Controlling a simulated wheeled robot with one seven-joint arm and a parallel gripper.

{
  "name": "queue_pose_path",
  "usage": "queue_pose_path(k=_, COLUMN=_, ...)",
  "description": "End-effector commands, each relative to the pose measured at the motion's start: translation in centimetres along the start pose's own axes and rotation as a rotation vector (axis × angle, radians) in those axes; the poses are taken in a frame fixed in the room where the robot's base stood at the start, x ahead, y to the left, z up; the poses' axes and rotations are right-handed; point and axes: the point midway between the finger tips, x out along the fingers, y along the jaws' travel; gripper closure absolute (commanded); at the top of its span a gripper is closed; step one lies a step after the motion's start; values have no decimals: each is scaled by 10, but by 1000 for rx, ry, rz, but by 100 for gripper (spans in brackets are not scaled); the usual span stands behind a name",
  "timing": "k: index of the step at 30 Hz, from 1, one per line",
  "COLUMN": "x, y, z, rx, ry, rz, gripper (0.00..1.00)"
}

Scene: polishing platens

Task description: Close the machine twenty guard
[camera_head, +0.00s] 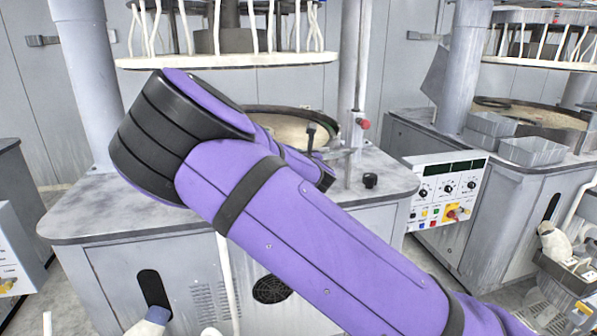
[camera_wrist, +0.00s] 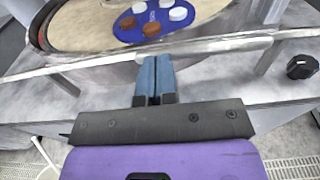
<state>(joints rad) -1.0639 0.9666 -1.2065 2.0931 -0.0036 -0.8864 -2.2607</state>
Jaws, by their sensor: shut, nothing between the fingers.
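The machine in front of me (camera_head: 130,205) has a grey worktop and a round platen (camera_head: 285,125), partly hidden by my purple arm. No number is legible on it. In the wrist view a long pale metal rail (camera_wrist: 230,44), perhaps the guard, runs across in front of the platen (camera_wrist: 85,28). My gripper (camera_wrist: 154,60) has its blue fingers shut together and empty, with the tips at the rail. I cannot tell whether they touch it. In the head view my arm hides the gripper.
A blue disc (camera_wrist: 155,22) with white and brown pieces lies on the platen. A black knob (camera_head: 370,180) stands on the worktop's right side. A red knob (camera_head: 364,124) is near the upright post. Another machine with a control panel (camera_head: 447,191) and grey trays (camera_head: 533,150) stands right.

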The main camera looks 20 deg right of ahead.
Motion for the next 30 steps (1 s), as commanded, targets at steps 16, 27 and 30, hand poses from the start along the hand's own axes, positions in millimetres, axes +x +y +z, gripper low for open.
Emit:
queue_pose_path(k=16, x=35, y=1, z=49, rx=-1, ry=287, rz=2, gripper=100)
queue_pose_path(k=27, x=76, y=0, z=80, rx=0, ry=284, rz=2, gripper=100)
queue_pose_path(k=30, x=88, y=0, z=86, rx=0, ry=284, rz=2, gripper=100)
